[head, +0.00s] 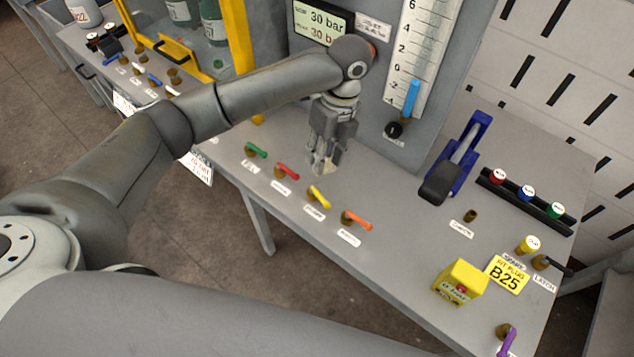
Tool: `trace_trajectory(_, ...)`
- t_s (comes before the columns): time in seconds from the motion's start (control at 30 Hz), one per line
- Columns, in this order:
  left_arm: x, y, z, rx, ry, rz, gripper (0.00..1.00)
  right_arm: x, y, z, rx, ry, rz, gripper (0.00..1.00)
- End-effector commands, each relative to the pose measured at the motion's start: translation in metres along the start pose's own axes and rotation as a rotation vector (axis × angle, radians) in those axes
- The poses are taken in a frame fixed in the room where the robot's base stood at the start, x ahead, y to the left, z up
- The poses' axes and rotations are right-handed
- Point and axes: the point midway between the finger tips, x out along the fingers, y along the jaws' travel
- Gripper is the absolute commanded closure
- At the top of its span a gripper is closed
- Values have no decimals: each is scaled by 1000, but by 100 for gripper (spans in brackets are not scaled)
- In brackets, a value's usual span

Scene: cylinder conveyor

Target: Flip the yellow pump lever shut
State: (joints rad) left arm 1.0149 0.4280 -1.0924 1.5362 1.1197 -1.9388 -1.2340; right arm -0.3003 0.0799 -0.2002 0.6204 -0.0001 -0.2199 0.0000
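The yellow lever (319,196) sits on a brass valve near the front edge of the grey bench, with a white label just below it. It is in the row between a red lever (287,171) and an orange lever (357,220). My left gripper (322,168) hangs fingers down above the bench, a little behind the yellow lever and apart from it in the picture. Its fingers look close together, but their gap is not clear. My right gripper is not in view.
A green lever (256,150) stands at the row's left end. A grey panel with a gauge (420,50) rises behind. A blue pump with a black handle (440,183), a yellow box (460,283) and a purple lever (507,341) are to the right. Bare bench lies right of my gripper.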

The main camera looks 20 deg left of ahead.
Motion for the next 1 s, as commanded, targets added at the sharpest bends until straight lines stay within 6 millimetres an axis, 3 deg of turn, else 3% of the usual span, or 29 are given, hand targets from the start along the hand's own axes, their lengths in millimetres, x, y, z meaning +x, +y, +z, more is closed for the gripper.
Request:
trace_trajectory(0.5, 87, 1, 0, -3, 0, 1, 67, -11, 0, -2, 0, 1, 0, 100)
trace_trajectory(0.7, 102, 0, 0, -2, 0, -1, 67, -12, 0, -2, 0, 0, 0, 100)
trace_trajectory(1.0, 104, 0, 0, -2, -1, -1, 70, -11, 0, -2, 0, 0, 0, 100)
